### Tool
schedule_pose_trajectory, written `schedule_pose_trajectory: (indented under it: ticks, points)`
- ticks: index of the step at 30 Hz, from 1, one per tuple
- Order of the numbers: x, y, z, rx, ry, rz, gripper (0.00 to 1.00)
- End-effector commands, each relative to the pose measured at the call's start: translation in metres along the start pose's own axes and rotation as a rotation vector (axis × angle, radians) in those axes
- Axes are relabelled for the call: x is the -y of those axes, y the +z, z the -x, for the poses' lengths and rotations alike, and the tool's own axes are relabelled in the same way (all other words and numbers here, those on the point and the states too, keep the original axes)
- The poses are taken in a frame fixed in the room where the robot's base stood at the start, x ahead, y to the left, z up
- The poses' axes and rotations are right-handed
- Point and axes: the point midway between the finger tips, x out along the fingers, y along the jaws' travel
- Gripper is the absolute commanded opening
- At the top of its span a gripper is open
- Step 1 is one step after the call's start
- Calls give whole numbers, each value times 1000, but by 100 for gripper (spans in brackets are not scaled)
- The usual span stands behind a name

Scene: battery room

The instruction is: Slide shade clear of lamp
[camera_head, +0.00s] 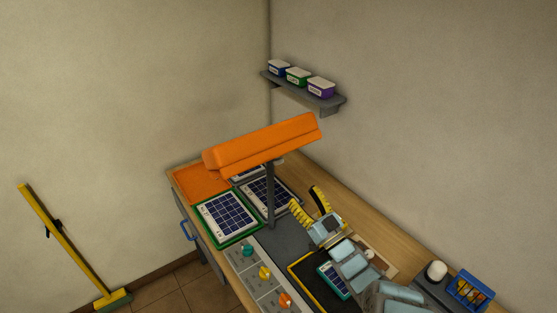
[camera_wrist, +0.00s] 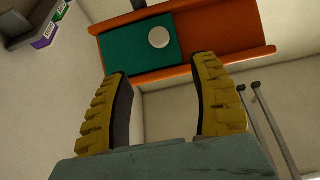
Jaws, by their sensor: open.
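The lamp has a long orange hood (camera_head: 265,143) on a dark post (camera_head: 271,195) above the workbench. In the wrist view I see the hood's underside (camera_wrist: 232,28). A flat teal plate (camera_wrist: 128,50), which looks like the shade, lies within the hood and covers its left part. A pale round disc or knob (camera_wrist: 159,37) sits on the plate. My gripper (camera_head: 308,200) is open and empty, below and right of the hood in the head view. In the wrist view its yellow fingers (camera_wrist: 163,70) stand apart below the plate, not touching it.
Solar panels (camera_head: 228,215) and an orange tray (camera_head: 200,183) lie on the bench. Coloured knobs (camera_head: 264,273) line its front. A blue rack (camera_head: 470,290) stands at right. A wall shelf (camera_head: 292,91) holds small tubs. A yellow broom (camera_head: 68,250) leans at left.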

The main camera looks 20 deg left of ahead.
Motion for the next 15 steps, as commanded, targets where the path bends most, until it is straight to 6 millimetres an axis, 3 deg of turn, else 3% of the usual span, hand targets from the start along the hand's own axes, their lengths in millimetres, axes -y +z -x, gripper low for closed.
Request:
schedule_pose_trajectory:
  ticks: [15]
  points:
    - [1, 0, -60, -3, -1, 1, 62]
